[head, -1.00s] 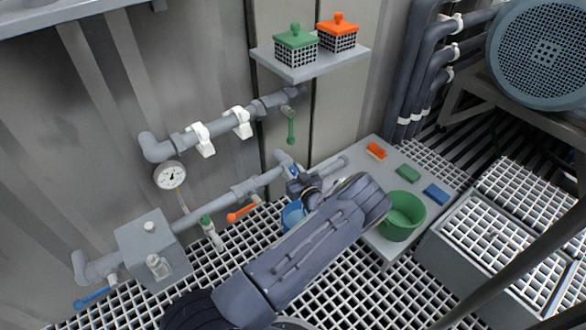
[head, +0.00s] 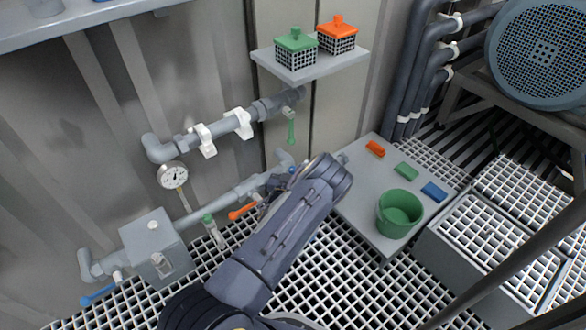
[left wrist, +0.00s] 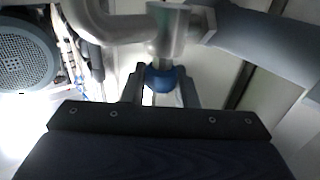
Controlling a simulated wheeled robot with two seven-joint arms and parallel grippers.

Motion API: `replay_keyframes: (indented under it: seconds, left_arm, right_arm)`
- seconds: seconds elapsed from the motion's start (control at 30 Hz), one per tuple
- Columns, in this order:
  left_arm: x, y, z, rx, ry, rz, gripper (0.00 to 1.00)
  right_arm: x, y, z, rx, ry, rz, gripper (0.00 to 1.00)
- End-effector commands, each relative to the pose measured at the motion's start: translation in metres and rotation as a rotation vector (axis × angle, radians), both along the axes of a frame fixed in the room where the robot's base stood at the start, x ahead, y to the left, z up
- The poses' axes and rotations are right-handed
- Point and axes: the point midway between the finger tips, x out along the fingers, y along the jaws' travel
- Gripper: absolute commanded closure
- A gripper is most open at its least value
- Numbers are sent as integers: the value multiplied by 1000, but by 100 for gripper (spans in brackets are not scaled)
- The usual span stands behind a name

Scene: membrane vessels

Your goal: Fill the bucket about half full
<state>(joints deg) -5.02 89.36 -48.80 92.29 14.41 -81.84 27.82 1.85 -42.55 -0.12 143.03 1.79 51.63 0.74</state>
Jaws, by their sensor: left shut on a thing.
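A green bucket (head: 399,218) stands upright on the grey bench; I cannot tell whether its lighter green inside holds liquid. My left arm reaches from the bottom of the head view to the lower pipe (head: 230,195). My left gripper (head: 268,190) is mostly hidden behind its own wrist there. In the left wrist view its fingers (left wrist: 163,90) are shut on a rounded blue part (left wrist: 165,75), which looks like a valve knob just under a grey pipe fitting (left wrist: 167,30). A small bit of blue shows at the pipe in the head view. My right gripper is not in view.
Orange, green (head: 406,172) and blue blocks lie on the bench (head: 365,185) behind the bucket. A gauge (head: 173,175), an orange lever (head: 242,211) and a blue lever (head: 98,294) sit along the pipes. A shelf with two caged boxes (head: 296,48) hangs above.

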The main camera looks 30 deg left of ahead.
Motion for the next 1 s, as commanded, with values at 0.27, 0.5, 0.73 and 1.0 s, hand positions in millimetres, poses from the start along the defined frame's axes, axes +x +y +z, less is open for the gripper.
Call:
replay_keyframes:
  seconds: [0.27,0.5,0.73,1.0]
  left_arm:
    - [0,0,0,1,0,-47,96]
    - [0,0,0,2,0,-49,96]
    - [0,0,0,2,-1,-49,60]
    - [0,0,0,2,-1,-48,53]
  right_arm:
    - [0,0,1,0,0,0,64]
    - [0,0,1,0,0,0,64]
    - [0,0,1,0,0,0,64]
    - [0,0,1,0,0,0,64]
